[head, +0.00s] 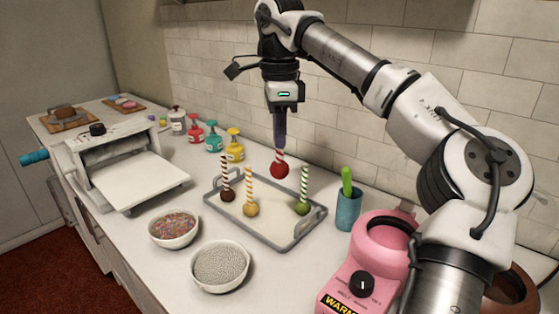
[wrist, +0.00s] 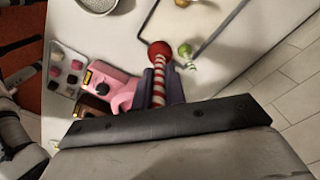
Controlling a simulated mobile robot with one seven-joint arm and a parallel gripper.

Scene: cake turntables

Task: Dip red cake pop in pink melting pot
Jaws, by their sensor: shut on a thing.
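The red cake pop (head: 279,170) hangs ball down from my gripper (head: 279,138), above the back part of the grey tray. My gripper is shut on its red-and-white striped stick. In the wrist view the red ball (wrist: 160,52) sticks out beyond the fingers, clear of anything else. The pink melting pot (head: 374,258) stands at the lower right of the head view, right of the cake pop, partly hidden by my arm. In the wrist view the pink pot (wrist: 116,90) shows left of the fingers, and its opening is mostly hidden.
The grey tray (head: 262,243) holds brown (head: 228,195), yellow (head: 250,208) and green (head: 303,207) cake pops. A teal cup (head: 348,210) with a green handle stands between tray and pot. Bowls of colored sprinkles (head: 174,229) and silver beads (head: 220,267) stand in front. A brown pot (head: 521,287) is behind my arm.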

